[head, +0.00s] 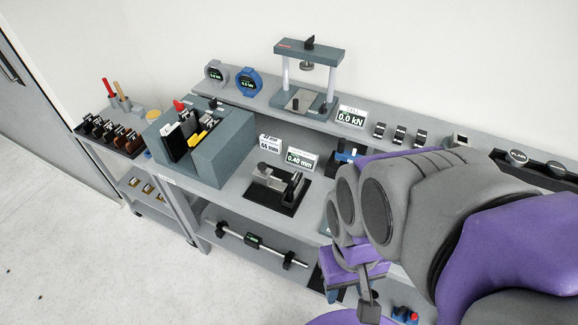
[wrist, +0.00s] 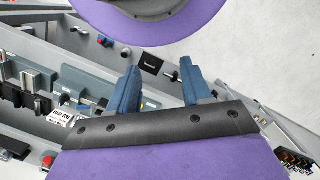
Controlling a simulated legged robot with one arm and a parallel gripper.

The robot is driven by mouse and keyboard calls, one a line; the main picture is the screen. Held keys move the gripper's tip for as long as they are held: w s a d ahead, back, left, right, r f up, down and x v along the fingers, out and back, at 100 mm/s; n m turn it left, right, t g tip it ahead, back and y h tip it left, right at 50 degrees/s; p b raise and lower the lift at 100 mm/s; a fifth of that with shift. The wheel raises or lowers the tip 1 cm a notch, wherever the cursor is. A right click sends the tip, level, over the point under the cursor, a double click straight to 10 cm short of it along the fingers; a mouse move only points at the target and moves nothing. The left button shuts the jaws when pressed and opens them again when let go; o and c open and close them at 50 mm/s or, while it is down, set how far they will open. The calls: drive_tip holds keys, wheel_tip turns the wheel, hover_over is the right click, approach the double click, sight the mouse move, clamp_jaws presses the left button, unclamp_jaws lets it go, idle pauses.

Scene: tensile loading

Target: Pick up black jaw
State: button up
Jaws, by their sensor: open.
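Several jaw-like blocks (head: 112,131), black to brown, stand in a row on the tray of the small cart at the left. The black ones are toward the left end and the brown ones toward the right. I cannot tell for sure which is the black jaw. Similar blocks show at the lower right of the wrist view (wrist: 297,163). My gripper (wrist: 160,84) is open with its two blue fingers apart and nothing seen between them. In the head view my arm is at the right, far from the cart, and its fingertips are partly hidden.
A grey bench (head: 235,196) runs along the wall. It carries a grey slotted box (head: 222,148), a press frame (head: 310,50), round gauges (head: 249,80) and a black-based fixture (head: 278,190). A lower shelf holds a rod (head: 228,233). Floor at the front left is clear.

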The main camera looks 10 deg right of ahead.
drive_tip(key=w+a+r+n, duration=0.2)
drive_tip(key=w+r+n, duration=0.1)
drive_tip(key=w+n, duration=0.65)
drive_tip(key=n+t+p, duration=0.2)
drive_tip(key=n+p, duration=0.1)
drive_tip(key=n, duration=1.6)
hover_over(294, 175)
wheel_tip(294, 175, down, 8)
wheel_tip(294, 175, down, 11)
drive_tip(key=shift+a+f+b, duration=0.1)
drive_tip(key=shift+a+b, duration=0.05)
drive_tip(key=shift+b, duration=0.55)
drive_tip(key=shift+s+d+f+b, duration=0.1)
drive_tip(key=shift+f+b, duration=0.15)
drive_tip(key=shift+f, duration=1.15)
drive_tip(key=shift+d+f+b, duration=0.1)
drive_tip(key=shift+f+b, duration=0.15)
drive_tip(key=shift+f, duration=1.15)
clamp_jaws()
